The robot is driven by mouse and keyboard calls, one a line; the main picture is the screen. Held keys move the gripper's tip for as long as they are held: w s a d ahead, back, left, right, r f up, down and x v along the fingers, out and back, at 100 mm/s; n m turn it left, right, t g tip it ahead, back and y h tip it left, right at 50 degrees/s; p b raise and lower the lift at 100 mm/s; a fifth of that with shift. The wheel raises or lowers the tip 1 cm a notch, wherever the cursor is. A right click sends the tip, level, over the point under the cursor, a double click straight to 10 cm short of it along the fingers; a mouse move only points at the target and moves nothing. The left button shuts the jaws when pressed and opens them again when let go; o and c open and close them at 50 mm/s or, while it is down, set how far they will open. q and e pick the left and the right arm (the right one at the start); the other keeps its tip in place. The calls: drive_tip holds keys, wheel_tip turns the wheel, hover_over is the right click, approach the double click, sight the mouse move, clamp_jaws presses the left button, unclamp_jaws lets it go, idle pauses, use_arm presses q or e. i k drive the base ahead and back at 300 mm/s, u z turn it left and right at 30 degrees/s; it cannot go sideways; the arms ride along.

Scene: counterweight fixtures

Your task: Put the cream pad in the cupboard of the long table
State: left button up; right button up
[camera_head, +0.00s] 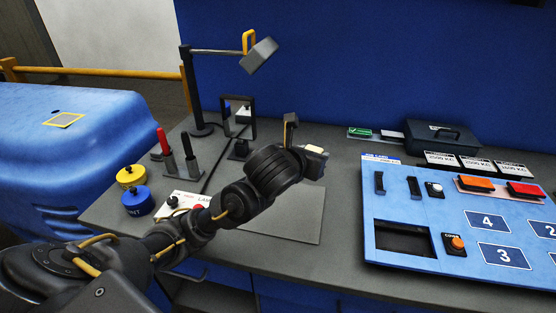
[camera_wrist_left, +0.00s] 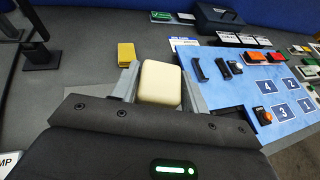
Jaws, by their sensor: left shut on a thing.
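The cream pad (camera_wrist_left: 160,83) is held between the fingers of my left gripper (camera_wrist_left: 158,90) in the left wrist view. In the head view a small part of the pad (camera_head: 315,149) shows at the tip of my left gripper (camera_head: 304,148), above the long table (camera_head: 345,210). The gripper is shut on the pad. Blue fronts with a dark handle (camera_head: 190,276) show below the tabletop's front edge; my arm hides part of them, and I cannot tell whether the cupboard is open. My right gripper is not in view.
A blue panel (camera_head: 425,182) with numbered fields lies on the right. A dark case (camera_head: 440,135) stands behind it. A lamp stand (camera_head: 188,90), red-handled tool (camera_head: 164,142) and yellow and blue knobs (camera_head: 131,176) are on the left. A yellow block (camera_wrist_left: 126,54) lies beyond the gripper.

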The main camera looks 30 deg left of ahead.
sight(235, 290)
drive_tip(key=u, duration=1.4)
drive_tip(key=k, duration=1.05)
drive_tip(key=z, duration=0.85)
